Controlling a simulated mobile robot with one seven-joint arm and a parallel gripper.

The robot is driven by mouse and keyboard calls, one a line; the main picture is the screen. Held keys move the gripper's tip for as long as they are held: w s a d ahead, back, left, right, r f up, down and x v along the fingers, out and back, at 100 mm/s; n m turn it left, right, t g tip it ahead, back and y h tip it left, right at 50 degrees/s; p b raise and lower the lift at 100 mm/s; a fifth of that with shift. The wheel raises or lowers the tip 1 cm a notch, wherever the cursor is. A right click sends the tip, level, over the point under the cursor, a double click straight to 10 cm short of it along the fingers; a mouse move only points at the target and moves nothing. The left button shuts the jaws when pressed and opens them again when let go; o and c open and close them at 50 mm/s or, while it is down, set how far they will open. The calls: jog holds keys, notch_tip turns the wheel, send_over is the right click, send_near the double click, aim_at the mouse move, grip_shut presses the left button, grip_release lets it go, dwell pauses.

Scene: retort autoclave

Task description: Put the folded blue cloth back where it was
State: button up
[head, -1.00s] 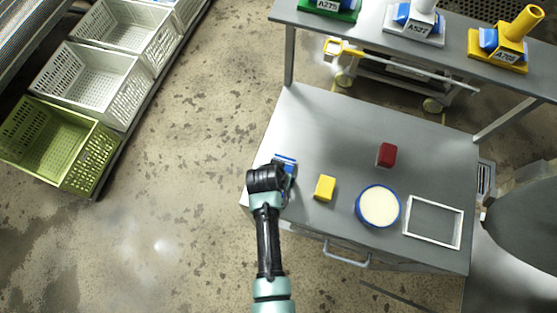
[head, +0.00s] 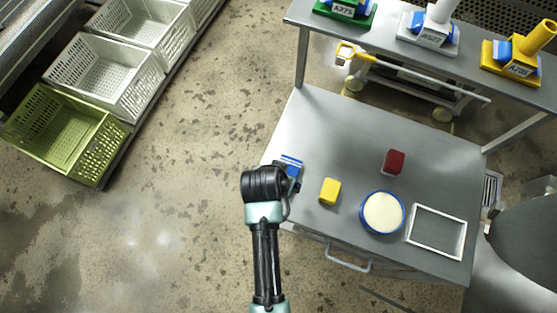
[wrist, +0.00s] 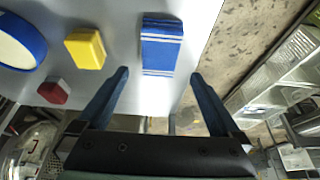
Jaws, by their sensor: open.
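The folded blue cloth (head: 291,165) with white stripes lies on the grey table near its left edge. In the wrist view the cloth (wrist: 161,46) lies flat, just beyond my fingertips. My gripper (wrist: 160,75) is open and empty, with its two fingers set wider apart than the cloth. The cloth does not appear to be held. In the head view my wrist hides most of the gripper and part of the cloth's surroundings.
On the table (head: 330,130) are a yellow block (head: 329,191), a red block (head: 394,161), a blue-rimmed round container (head: 382,212) and an empty white frame (head: 437,231). A raised shelf (head: 400,40) spans the back. Crates (head: 60,135) stand at far left across open floor.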

jog(key=w+r+n+t, duration=0.1)
jog(key=w+r+t, duration=0.35)
jog(key=r, duration=0.85)
jog(key=w+a+r+t+y, duration=0.1)
jog(key=w+r+t, duration=0.4)
jog(key=r, duration=0.9)
jog(key=w+r+n+t, duration=0.1)
jog(key=w+r+t, duration=0.35)
jog(key=r, duration=0.85)
jog(key=s+r+t, duration=0.3)
jog(key=s+r, duration=0.1)
jog(key=r, duration=0.7)
jog(key=s+d+r+n+t, duration=0.1)
jog(key=s+r+t, duration=0.2)
jog(key=r, duration=0.8)
jog(key=s+d+r+t, duration=0.1)
jog(key=s+r+t, duration=0.2)
jog(key=r, duration=0.8)
jog(key=shift+s+d+r+n, duration=0.15)
jog(key=shift+s+n, duration=0.15)
jog(key=shift+s, duration=0.8)
notch_tip(320, 180, down, 3)
jog(key=shift+r+b, duration=0.2)
jog(key=shift+b, duration=1.05)
